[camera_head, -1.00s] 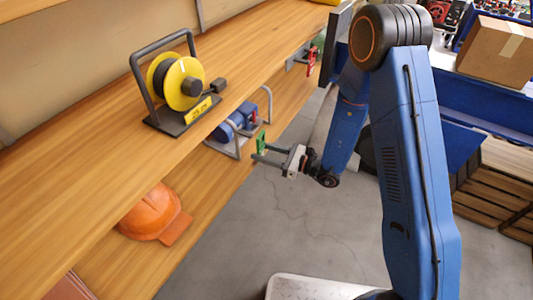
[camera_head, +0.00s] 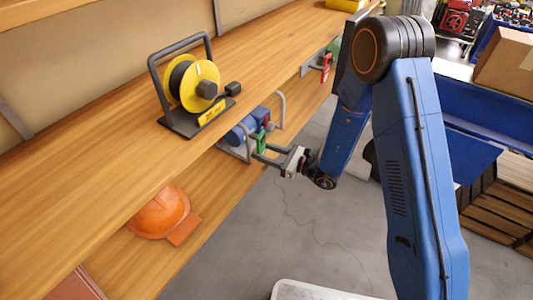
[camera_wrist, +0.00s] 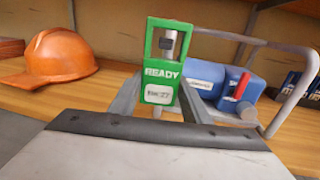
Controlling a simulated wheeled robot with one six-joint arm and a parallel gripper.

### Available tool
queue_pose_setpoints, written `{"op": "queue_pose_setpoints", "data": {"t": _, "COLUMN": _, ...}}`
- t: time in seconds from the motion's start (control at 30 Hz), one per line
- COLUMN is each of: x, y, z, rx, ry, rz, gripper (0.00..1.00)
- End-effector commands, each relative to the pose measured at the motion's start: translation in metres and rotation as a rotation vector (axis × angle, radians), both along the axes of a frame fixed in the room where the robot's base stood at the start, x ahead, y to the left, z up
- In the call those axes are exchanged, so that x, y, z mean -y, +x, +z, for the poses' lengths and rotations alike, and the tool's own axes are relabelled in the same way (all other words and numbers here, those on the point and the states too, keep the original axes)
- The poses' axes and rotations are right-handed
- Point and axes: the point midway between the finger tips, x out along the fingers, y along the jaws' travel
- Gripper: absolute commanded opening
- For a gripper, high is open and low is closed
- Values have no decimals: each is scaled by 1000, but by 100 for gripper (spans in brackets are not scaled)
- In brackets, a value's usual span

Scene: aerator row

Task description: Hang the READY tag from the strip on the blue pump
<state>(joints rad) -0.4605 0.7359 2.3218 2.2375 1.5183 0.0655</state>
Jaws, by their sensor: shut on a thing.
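The green READY tag (camera_wrist: 158,72) stands upright between the fingers of my gripper (camera_wrist: 160,98), which is shut on it. In the head view the tag (camera_head: 262,141) shows at the tips of my gripper (camera_head: 268,152). The blue pump (camera_wrist: 228,84) is just beyond and to the right in the wrist view, with a red part and a grey tube frame. In the head view the pump (camera_head: 240,130) is on the lower shelf, partly behind the frame. A grey post shows through the tag's window; I cannot tell whether they touch. The grey strip (camera_head: 308,66) is on the shelf edge.
A red tag (camera_head: 326,65) hangs at the strip. A yellow cable reel (camera_head: 205,78) stands on the upper shelf above the pump. An orange helmet (camera_head: 158,210) sits on the lower shelf. The aisle floor (camera_head: 300,230) is clear.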

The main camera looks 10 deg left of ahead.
Motion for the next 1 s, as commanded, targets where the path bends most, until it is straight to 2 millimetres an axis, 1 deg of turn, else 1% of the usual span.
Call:
{"op": "queue_pose_setpoints", "data": {"t": 0.13, "x": -7, "y": 2, "z": 0, "rx": 0, "ry": 0, "rz": 0, "gripper": 25}}
{"op": "queue_pose_setpoints", "data": {"t": 0.4, "x": -14, "y": 5, "z": -9, "rx": 0, "ry": 0, "rz": 1, "gripper": 25}}
{"op": "queue_pose_setpoints", "data": {"t": 0.6, "x": -15, "y": 5, "z": -13, "rx": 0, "ry": 0, "rz": 0, "gripper": 25}}
{"op": "queue_pose_setpoints", "data": {"t": 1.0, "x": -15, "y": 5, "z": -13, "rx": 0, "ry": 0, "rz": 0, "gripper": 25}}
